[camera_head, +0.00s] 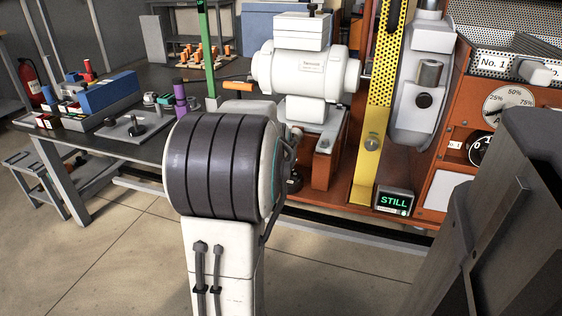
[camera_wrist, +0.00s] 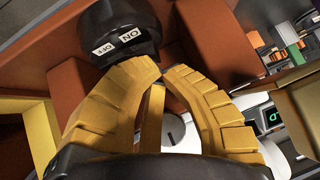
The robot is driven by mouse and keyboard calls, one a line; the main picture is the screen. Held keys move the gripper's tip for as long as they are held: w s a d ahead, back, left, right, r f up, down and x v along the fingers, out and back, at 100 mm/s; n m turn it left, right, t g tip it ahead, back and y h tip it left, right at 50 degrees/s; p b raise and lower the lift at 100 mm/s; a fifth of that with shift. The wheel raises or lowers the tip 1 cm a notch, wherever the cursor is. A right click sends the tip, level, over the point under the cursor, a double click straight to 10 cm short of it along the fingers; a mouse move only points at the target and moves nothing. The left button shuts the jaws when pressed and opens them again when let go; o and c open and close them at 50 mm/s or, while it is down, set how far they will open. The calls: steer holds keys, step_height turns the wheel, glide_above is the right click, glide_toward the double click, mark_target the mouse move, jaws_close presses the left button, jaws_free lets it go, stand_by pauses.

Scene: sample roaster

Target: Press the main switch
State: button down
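A black switch housing (camera_wrist: 122,32) with white ON and OFF labels shows at the upper left of the wrist view, the only labelled switch there. My gripper (camera_wrist: 160,70) has two ribbed yellow fingers whose tips come together just below and right of this switch. The fingers look shut, with nothing seen between the tips. I cannot tell whether a fingertip touches the switch. In the head view my own arm stands in front of the machine and hides the gripper, and I cannot make out the switch.
The orange machine bears a white motor (camera_head: 305,72), a yellow perforated guard (camera_head: 380,95) and a display (camera_head: 393,201) reading STILL. A dark workbench (camera_head: 150,150) with blocks and trays stands at left. Bare floor (camera_head: 130,250) lies in front of it.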

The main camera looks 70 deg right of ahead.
steer(key=shift+w+f+b, duration=0.1)
steer(key=shift+f+b, duration=0.35)
steer(key=shift+w, duration=0.1)
steer(key=shift+r, duration=0.1)
steer(key=shift+s+r, duration=0.15)
steer(key=shift+s, duration=0.2)
steer(key=shift+s+r+p, duration=0.1)
steer(key=shift+s+p, duration=0.2)
steer(key=shift+s, duration=0.1)
steer(key=shift+r, duration=0.2)
